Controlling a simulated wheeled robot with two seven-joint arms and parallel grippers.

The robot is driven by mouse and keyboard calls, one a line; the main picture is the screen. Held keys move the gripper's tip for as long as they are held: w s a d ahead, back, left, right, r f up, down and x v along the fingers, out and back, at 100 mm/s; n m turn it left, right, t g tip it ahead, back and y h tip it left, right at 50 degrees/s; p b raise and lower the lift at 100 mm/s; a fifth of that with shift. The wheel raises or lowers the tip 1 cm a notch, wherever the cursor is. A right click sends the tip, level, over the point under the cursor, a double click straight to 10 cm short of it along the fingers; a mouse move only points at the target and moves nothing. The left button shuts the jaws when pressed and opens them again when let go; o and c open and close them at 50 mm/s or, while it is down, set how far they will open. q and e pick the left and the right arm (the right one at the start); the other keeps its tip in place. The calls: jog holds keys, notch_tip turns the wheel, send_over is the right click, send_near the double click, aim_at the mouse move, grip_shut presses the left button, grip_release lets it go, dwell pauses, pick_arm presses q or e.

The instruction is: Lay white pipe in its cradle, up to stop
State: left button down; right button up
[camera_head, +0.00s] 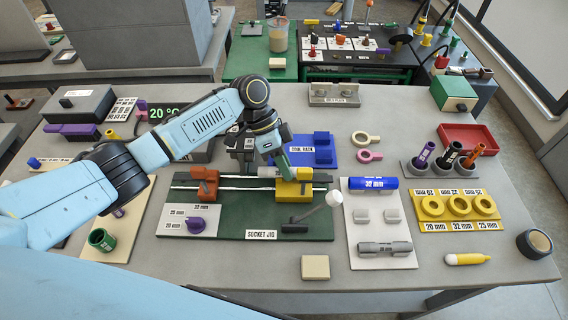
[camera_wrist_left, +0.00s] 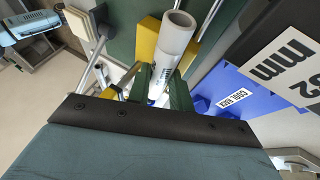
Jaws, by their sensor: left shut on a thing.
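The white pipe (camera_wrist_left: 174,42) is between the green fingers of my left gripper (camera_wrist_left: 163,88) in the left wrist view, with its open end pointing away from the fingers. In the head view, my left gripper (camera_head: 282,162) is shut on it, just over the yellow cradle block (camera_head: 293,191) of the socket jig (camera_head: 240,222). The yellow block also shows beside the pipe in the wrist view (camera_wrist_left: 147,38). Only a little of the pipe (camera_head: 303,173) shows in the head view. I cannot tell whether it touches the cradle; the stop is not clear. My right gripper is not in view.
An orange clamp block (camera_head: 206,184) stands left of the cradle on the jig rails. A lever with a white knob (camera_head: 334,199) rises at the right. The blue cool rack (camera_head: 304,151) lies behind, and a pale plate (camera_head: 378,233) with a blue 32 mm piece (camera_head: 373,183) lies right.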

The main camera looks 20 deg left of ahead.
pick_arm(q)
jog(key=shift+d+p, duration=0.25)
jog(key=shift+p, duration=0.05)
dwell(1.4)
jog(key=shift+f, duration=0.15)
dwell(0.4)
jog(key=c, duration=1.2)
grip_release()
jog(key=shift+o, duration=0.2)
jog(key=shift+a, duration=0.15)
jog(key=shift+w+a, duration=0.15)
jog(key=shift+a, duration=0.05)
jog(key=v, duration=1.3)
jog(key=shift+d+r, duration=0.2)
jog(key=shift+d, duration=0.05)
